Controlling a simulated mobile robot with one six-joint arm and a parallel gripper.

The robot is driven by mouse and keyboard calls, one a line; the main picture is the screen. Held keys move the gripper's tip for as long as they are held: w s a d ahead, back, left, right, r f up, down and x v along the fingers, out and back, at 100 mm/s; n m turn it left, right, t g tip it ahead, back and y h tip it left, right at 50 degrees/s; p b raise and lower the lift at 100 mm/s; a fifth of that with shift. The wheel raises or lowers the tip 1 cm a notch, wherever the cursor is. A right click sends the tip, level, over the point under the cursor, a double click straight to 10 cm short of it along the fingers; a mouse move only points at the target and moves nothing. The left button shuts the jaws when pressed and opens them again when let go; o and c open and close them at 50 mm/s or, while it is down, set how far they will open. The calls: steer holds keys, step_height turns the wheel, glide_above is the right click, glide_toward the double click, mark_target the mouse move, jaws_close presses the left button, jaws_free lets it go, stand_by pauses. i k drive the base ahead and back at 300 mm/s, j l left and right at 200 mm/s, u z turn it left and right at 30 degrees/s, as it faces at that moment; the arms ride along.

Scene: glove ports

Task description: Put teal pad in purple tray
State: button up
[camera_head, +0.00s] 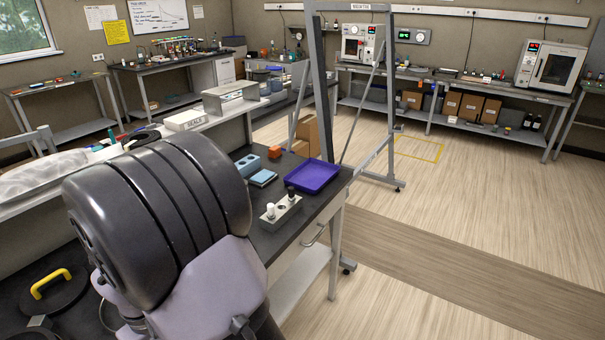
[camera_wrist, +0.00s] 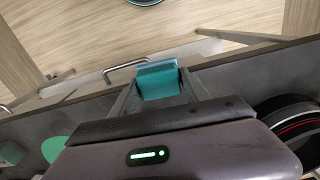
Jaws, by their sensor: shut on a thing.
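The teal pad (camera_wrist: 158,82) is a small teal block, seen in the wrist view between the fingers of my gripper (camera_wrist: 158,90). My gripper is shut on it, with the pad sticking out past the fingers near the bench's edge. In the head view my arm covers the gripper and the pad. The purple tray (camera_head: 306,186) is shallow and lies flat on the dark bench, right of centre in the head view. It looks empty. The tray does not show in the wrist view.
A metal frame (camera_head: 318,85) rises behind the tray. A teal disc (camera_wrist: 55,149) shows in the wrist view.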

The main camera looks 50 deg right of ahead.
mark_target(313, 178)
steer(key=l, duration=0.95)
steer(key=k+l, duration=0.15)
steer(key=l, duration=1.75)
steer(key=k+u, duration=0.05)
